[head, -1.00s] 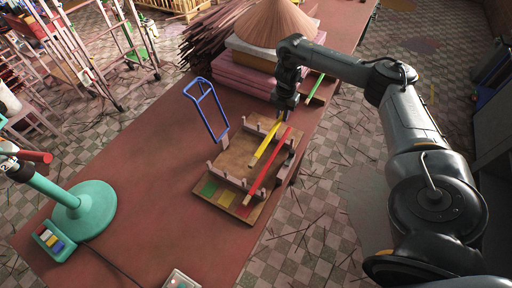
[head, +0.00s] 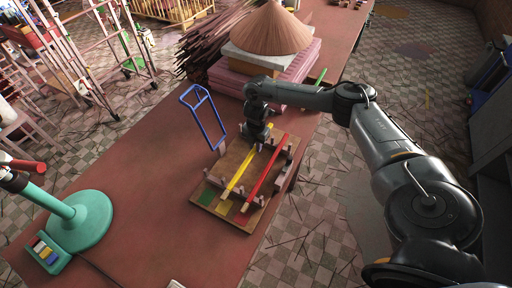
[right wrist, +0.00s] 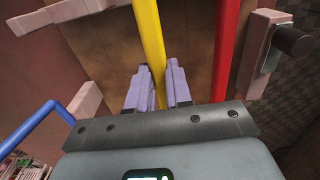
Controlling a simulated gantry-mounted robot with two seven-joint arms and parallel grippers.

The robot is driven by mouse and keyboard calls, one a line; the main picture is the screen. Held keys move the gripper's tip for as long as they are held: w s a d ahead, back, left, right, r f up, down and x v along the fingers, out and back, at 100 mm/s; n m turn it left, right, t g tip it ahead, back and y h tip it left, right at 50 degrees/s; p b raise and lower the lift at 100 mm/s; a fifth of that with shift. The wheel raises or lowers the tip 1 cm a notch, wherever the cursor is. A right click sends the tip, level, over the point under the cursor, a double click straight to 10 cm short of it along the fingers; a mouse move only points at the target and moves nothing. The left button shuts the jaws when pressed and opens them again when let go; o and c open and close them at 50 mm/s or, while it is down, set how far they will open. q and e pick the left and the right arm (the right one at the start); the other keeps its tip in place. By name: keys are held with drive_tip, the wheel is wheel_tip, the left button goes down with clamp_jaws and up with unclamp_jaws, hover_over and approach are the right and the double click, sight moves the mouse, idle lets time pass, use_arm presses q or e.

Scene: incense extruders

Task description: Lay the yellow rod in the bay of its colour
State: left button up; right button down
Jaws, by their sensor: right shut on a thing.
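My right gripper (head: 257,146) is shut on the yellow rod (head: 241,172) near its far end. The right wrist view also shows the yellow rod (right wrist: 150,45) between the two fingers (right wrist: 157,88). The rod lies lengthwise over the middle lane of the wooden rack (head: 210,179), its near end by the yellow patch (head: 225,208). I cannot tell whether it touches the rack. The red rod (head: 266,174) lies parallel on its right, in line with the red patch (head: 241,218). The green patch (head: 207,196) is at left, its lane empty. My left gripper is not in view.
A blue handle (head: 204,117) rises at the rack's left, and short posts stand along the rack. A green rod (head: 320,77) lies farther back, beside pink stacks (head: 232,79) and a conical hat (head: 270,28). A teal stand (head: 80,223) is at left; the table between is clear.

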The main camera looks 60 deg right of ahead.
drive_tip(key=shift+f, duration=0.75)
drive_tip(key=shift+f, duration=0.4)
drive_tip(key=c, duration=1)
unclamp_jaws()
drive_tip(key=shift+c, duration=0.2)
